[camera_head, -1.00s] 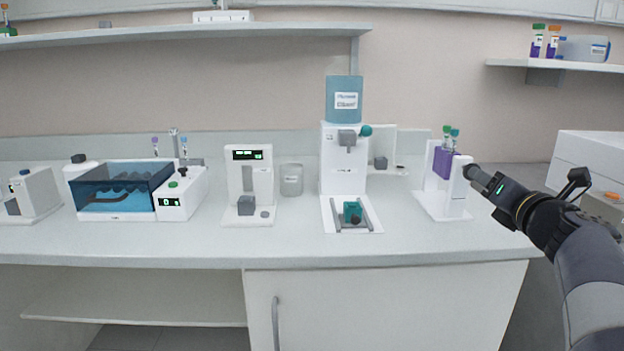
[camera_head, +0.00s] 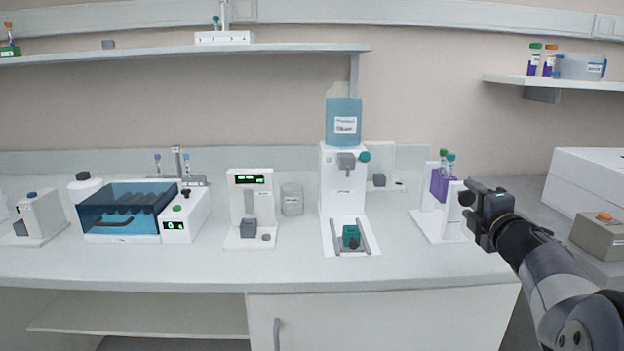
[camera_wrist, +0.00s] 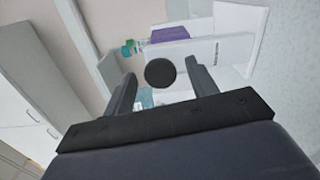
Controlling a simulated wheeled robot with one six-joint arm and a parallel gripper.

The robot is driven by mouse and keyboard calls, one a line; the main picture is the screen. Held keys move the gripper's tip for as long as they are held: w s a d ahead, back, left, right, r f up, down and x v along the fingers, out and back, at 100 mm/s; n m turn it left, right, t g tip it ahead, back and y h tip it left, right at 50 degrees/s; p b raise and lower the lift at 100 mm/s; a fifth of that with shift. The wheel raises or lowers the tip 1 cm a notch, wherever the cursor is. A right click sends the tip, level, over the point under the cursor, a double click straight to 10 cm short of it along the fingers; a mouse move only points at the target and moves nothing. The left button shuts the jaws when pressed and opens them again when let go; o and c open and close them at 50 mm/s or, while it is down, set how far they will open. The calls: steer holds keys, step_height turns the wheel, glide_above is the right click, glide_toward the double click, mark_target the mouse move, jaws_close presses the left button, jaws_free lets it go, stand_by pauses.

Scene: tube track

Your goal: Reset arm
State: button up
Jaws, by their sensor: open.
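My gripper (camera_head: 470,205) is at the right of the head view, beside the white stand (camera_head: 430,222) that holds a purple tube rack (camera_head: 440,186) with green- and teal-capped tubes. In the wrist view the two fingers of my gripper (camera_wrist: 160,85) are apart. A round black knob (camera_wrist: 160,72) shows between them, with a gap on each side; I cannot tell what it is fixed to. The purple rack (camera_wrist: 178,34) and the white stand (camera_wrist: 215,50) lie beyond the fingers. Nothing is held. My wrist hides part of the stand's right side in the head view.
A dispenser with a blue bottle (camera_head: 343,120) stands mid-bench, with a teal block (camera_head: 351,236) at its base. A blue-lidded bath (camera_head: 122,208) is at left. A grey box with an orange knob (camera_head: 598,238) is right of my arm. The front bench strip is clear.

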steer(key=m+p, duration=0.4)
steer(key=m, duration=0.2)
steer(key=shift+r, duration=0.2)
steer(key=m+p, duration=0.4)
steer(key=m, duration=0.2)
steer(key=shift+f+p, duration=0.1)
steer(key=shift+p, duration=0.25)
steer(key=shift+f+m+p, duration=0.2)
steer(key=shift+m+p, duration=0.25)
steer(key=shift+m, duration=0.35)
